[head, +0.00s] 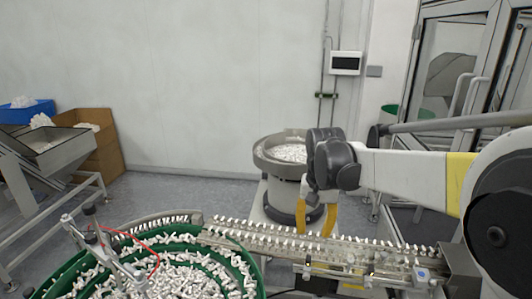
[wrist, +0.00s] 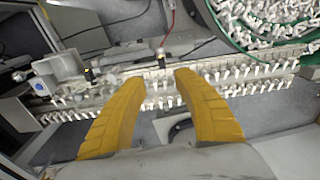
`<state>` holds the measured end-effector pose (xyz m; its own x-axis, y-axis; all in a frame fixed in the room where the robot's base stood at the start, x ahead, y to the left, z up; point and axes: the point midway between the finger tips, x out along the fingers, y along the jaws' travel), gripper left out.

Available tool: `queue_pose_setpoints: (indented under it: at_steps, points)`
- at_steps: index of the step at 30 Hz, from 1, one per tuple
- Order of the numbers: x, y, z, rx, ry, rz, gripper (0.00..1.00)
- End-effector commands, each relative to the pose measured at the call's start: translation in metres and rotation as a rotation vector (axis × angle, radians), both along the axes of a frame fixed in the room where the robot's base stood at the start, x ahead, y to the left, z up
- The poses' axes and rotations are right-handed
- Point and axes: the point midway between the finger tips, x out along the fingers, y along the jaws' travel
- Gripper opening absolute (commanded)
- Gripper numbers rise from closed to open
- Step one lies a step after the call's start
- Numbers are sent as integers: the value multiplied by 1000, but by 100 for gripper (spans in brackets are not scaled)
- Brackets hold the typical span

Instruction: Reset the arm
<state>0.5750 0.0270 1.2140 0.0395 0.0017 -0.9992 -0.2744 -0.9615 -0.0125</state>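My gripper (head: 316,222) hangs from my arm on the right of the head view, with its yellow fingers pointing down above the linear feed track (head: 280,236). In the wrist view, the two yellow fingers (wrist: 158,72) are spread apart with a gap between them, and no object shows in the gap. The rows of white caps on the track (wrist: 160,100) lie beyond the fingers. I cannot tell the exact height of the fingertips above the track.
A green bowl feeder (head: 255,262) full of white caps stands at front left. A smaller grey bowl (head: 262,158) stands behind my gripper. A hopper (head: 62,150), a cardboard box (head: 104,150) and a blue bin (head: 22,112) are far left. A glass-doored machine frame (head: 412,75) is at right.

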Motion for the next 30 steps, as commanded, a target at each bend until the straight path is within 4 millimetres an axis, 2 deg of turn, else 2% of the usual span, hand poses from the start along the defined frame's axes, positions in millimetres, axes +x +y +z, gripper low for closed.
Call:
queue_pose_setpoints:
  at_steps: [11,18,24,30]
  points:
    - [-102,-15,-22,-14,-252,117,36]
    - [-165,-22,-63,-46,-420,196,36]
    - [-200,-25,-100,-77,-528,244,36]
    - [-213,-27,-115,-92,-574,266,36]
